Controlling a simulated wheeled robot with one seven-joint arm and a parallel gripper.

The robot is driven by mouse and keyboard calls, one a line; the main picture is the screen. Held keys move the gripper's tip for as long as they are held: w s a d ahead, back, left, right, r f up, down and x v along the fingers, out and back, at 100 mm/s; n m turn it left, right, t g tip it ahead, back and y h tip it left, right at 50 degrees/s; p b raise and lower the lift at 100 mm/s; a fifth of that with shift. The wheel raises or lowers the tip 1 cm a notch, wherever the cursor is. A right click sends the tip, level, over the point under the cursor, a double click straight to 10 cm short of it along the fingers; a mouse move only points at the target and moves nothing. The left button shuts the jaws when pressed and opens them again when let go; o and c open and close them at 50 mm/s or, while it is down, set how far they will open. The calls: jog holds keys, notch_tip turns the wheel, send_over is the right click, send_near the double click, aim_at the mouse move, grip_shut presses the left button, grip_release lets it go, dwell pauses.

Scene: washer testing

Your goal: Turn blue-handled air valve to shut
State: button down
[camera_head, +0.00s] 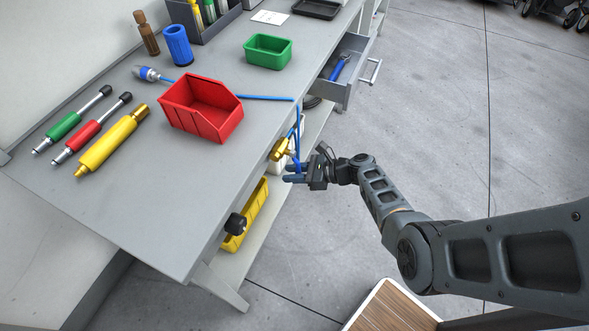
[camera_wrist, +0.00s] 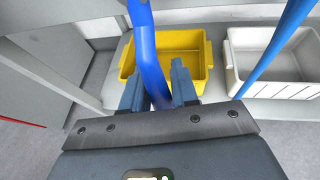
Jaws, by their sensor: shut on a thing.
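The brass air valve (camera_head: 281,149) is fixed at the workbench's front edge, near the middle of the head view. Its blue handle (camera_head: 297,164) hangs down on the side facing my arm. My gripper (camera_head: 291,175) is at the lower part of that handle, just below the valve body. In the wrist view, the blue handle (camera_wrist: 148,50) runs down between the two fingers of my gripper (camera_wrist: 157,88), which is shut on it. The handle's lower end is hidden behind the gripper's body. The valve body cannot be made out in the wrist view.
A blue hose (camera_wrist: 272,52) passes close on the right in the wrist view. A yellow bin (camera_head: 247,220) and a white bin (camera_wrist: 278,85) sit on the shelf below. An open drawer (camera_head: 350,70) juts out farther along. The floor (camera_head: 420,120) beyond my arm is clear.

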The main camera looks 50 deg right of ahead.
jog(key=shift+a, duration=0.1)
dwell(0.3)
jog(key=c, duration=0.9)
grip_release()
jog(key=shift+c, duration=0.2)
jog(key=v, duration=0.7)
jog(key=shift+s+d+p, duration=0.25)
jog(key=shift+s+p, duration=0.1)
jog(key=shift+p, duration=0.05)
jog(key=shift+r, duration=0.1)
